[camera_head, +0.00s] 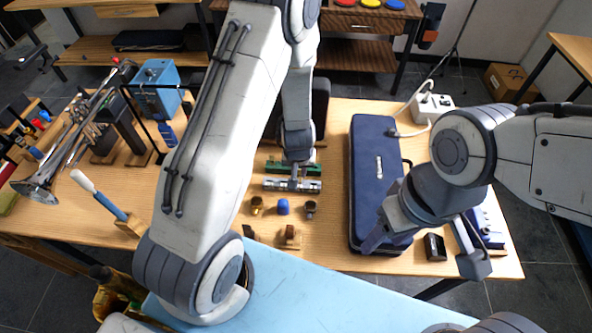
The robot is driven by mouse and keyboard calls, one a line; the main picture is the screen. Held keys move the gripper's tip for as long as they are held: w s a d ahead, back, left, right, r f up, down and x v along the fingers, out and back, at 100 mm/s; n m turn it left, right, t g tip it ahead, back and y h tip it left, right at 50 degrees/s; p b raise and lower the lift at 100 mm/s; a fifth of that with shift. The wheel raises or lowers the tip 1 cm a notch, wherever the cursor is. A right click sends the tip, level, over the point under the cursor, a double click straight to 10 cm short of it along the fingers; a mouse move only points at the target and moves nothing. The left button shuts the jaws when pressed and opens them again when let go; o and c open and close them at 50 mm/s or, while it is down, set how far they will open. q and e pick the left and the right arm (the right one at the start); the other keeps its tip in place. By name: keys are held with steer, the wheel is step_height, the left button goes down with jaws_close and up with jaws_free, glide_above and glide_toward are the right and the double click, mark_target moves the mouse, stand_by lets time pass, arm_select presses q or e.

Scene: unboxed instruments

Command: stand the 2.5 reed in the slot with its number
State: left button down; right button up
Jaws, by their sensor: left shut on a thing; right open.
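My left gripper (297,177) reaches down over the middle of the wooden table, at a low rack (271,168) with a green strip and a paler slotted strip in front. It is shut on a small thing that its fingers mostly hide. I cannot tell from here whether this is the 2.5 reed, or whether it touches the rack. Numbers on the slots are too small to read. My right gripper (424,247) is open and empty, its fingers spread over the table's right front, one by the navy case (372,150).
Small brass (257,205), blue (283,207) and dark (310,209) pieces stand in front of the rack. A black box (435,247) lies near the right gripper. A trumpet (75,145) and stands fill the left. A white power strip (430,106) is at back right.

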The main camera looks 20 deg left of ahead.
arm_select(q)
steer(key=shift+f+b, duration=1)
steer(key=shift+f, duration=0.25)
stand_by(0.8)
stand_by(0.4)
steer(key=c, duration=0.8)
jaws_free()
steer(key=shift+o, duration=0.2)
steer(key=shift+r, duration=0.1)
steer(key=p+v, duration=0.5)
steer(key=v, duration=0.5)
steer(key=shift+r, duration=0.15)
